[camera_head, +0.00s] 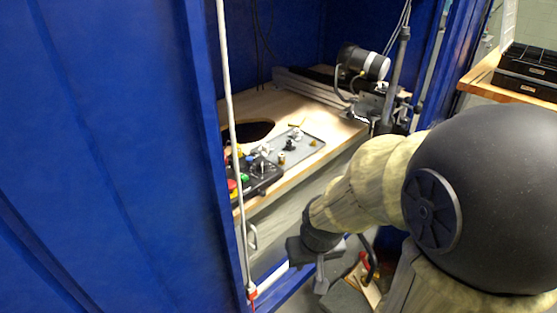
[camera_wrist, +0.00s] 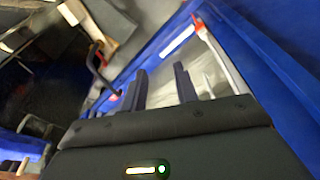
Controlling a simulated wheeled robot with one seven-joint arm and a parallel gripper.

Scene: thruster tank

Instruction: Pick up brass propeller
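Several small parts lie on a grey tray (camera_head: 311,149) on the wooden bench in the head view. A small brass-coloured piece (camera_head: 281,158) sits near the tray's front edge; it may be the brass propeller, but it is too small to tell its shape. White and black pieces lie near it. My gripper (camera_head: 321,279) is low in front of the bench, well below and apart from the tray. In the wrist view my gripper (camera_wrist: 159,82) has its two fingers apart with nothing between them. The tray and its parts do not show in the wrist view.
A black control box (camera_head: 262,177) with coloured buttons stands left of the tray, and a dark hole (camera_head: 250,131) lies behind it. A motor-like device (camera_head: 364,63) stands at the bench's back right. Blue walls (camera_head: 120,130) and a white vertical cable (camera_head: 233,150) border the opening.

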